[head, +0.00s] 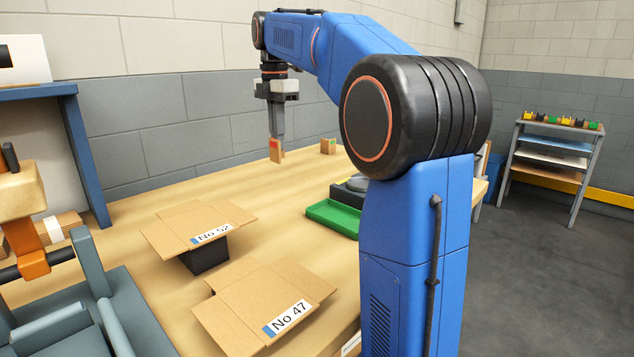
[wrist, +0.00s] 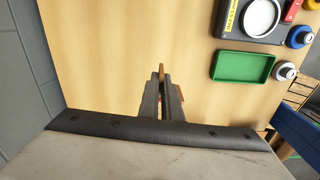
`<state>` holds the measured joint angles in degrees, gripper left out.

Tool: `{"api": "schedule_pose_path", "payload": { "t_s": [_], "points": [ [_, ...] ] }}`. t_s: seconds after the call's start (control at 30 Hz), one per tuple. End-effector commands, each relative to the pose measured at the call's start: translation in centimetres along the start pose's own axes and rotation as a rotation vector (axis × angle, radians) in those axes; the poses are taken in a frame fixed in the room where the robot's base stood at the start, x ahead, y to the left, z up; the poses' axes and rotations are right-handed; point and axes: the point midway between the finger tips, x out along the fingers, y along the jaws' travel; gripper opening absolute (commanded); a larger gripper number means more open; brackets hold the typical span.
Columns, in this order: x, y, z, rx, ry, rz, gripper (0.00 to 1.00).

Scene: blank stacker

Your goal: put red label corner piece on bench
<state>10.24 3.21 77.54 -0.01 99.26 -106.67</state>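The red label corner piece (head: 275,151) is a small tan block with a red patch, at the tips of my gripper (head: 277,138). My gripper points down over the far part of the wooden bench (head: 190,190), its fingers closed around the piece. In the wrist view, the piece's tan edge (wrist: 161,72) shows between the fingertips (wrist: 161,85), and the bench (wrist: 100,60) lies below. I cannot tell whether the piece touches the bench top. A second tan corner piece (head: 328,146) with a green label stands on the bench to the right.
Open cardboard boxes No 52 (head: 180,234) and No 47 (head: 245,290) stand at the front left. A green tray (head: 332,217) lies near my arm; it also shows in the wrist view (wrist: 242,67). A wall (head: 170,120) runs behind.

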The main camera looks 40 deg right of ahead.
Motion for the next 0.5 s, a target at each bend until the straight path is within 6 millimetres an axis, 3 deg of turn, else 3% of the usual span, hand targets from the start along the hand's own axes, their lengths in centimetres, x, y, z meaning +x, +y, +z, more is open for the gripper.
{"api": "schedule_pose_path", "payload": {
  "t_s": [0.17, 0.5],
  "points": [
    [0.6, -0.8, -1.2, -0.079, 0.000, -0.001, 0.00],
    [5.3, -0.8, -1.2, -0.082, 0.000, -0.001, 0.00]
  ]
}}
